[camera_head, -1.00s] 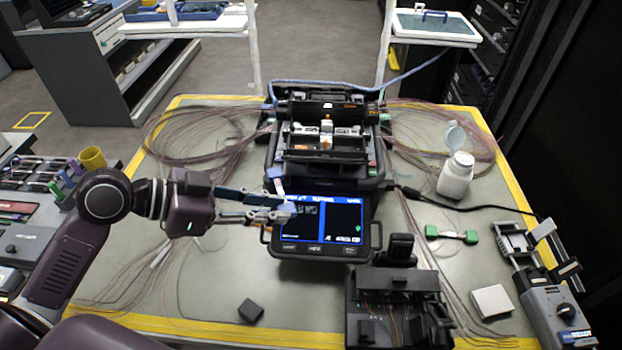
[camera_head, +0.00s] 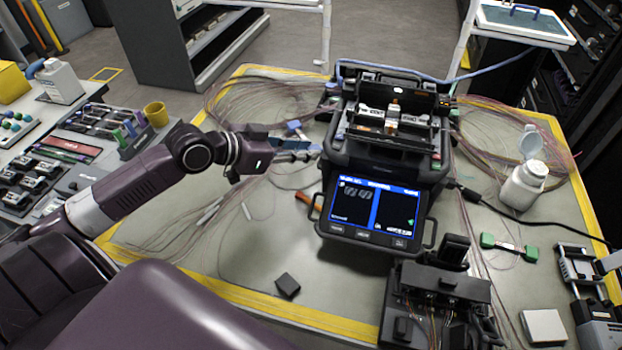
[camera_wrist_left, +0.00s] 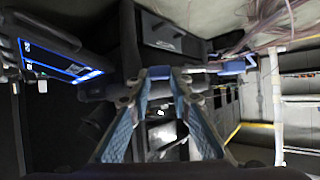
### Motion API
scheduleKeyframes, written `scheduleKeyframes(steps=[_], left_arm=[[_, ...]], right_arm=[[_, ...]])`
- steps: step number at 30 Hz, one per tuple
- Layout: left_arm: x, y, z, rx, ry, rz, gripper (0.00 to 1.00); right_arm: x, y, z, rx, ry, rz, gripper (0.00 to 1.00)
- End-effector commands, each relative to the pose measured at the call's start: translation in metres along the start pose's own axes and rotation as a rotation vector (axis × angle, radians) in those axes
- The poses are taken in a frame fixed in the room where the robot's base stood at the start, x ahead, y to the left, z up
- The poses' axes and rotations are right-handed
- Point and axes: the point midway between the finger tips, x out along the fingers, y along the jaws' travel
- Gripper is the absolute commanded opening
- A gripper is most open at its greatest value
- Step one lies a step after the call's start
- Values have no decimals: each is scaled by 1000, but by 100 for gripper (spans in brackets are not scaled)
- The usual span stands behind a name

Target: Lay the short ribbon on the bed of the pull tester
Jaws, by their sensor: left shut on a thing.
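My left gripper (camera_head: 305,150) is shut on a small piece with blue ends, which looks like the short ribbon (camera_head: 293,125). It holds the piece in the air beside the left side of the splicer. In the left wrist view the blue-padded fingertips (camera_wrist_left: 160,76) close on it, and one blue end (camera_wrist_left: 234,66) sticks out to the right. The ribbon's middle is mostly hidden by the fingers. The pull tester (camera_head: 598,312) stands at the table's right edge, partly cut off by the picture edge, with its rails (camera_head: 576,264) showing. My right gripper is not in view.
The fusion splicer (camera_head: 375,205) with its lit screen stands mid-table. A dark fixture (camera_head: 440,300) is in front of it. Loose fibres spread over the left.

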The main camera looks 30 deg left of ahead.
Motion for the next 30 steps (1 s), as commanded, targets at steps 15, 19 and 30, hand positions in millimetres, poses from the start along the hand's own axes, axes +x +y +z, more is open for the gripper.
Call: scheduleKeyframes(steps=[15, 19, 30], left_arm=[[39, 3, 73, -3, -2, -1, 0], [48, 3, 89, -2, 0, -1, 0], [51, 4, 95, 1, 0, -1, 0]], right_arm=[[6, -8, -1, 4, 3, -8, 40], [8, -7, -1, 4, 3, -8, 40], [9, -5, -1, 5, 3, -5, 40]])
